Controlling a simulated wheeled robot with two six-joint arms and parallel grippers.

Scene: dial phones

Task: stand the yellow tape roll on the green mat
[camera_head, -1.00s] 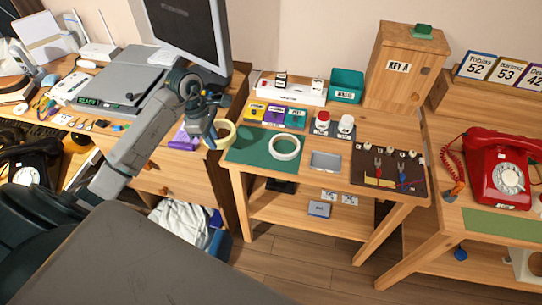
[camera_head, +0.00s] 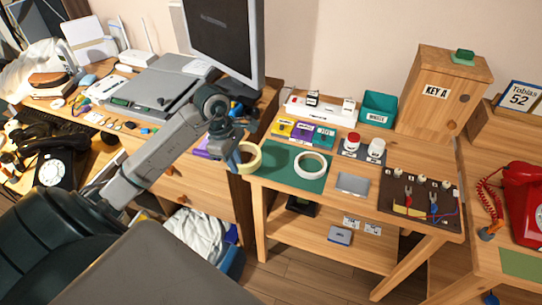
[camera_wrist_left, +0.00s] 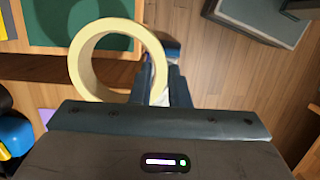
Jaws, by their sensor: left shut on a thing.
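The yellow tape roll (camera_head: 251,158) is held by my left gripper (camera_head: 238,163) at the left edge of the green mat (camera_head: 290,178). In the left wrist view the roll (camera_wrist_left: 82,78) sits between the fingers (camera_wrist_left: 158,84), which are shut on its right wall. There the green mat (camera_wrist_left: 52,24) shows beyond the roll, with a strip of wood between them in the picture. In the head view the gripper hides part of the roll. My right gripper is not in view.
Behind the mat are several coloured boxes (camera_head: 302,132) and a teal bin (camera_head: 379,108). A grey metal plate (camera_head: 353,184) lies right of the mat, then a dark tool board (camera_head: 420,196). A monitor (camera_head: 222,38) and desk stand to the left.

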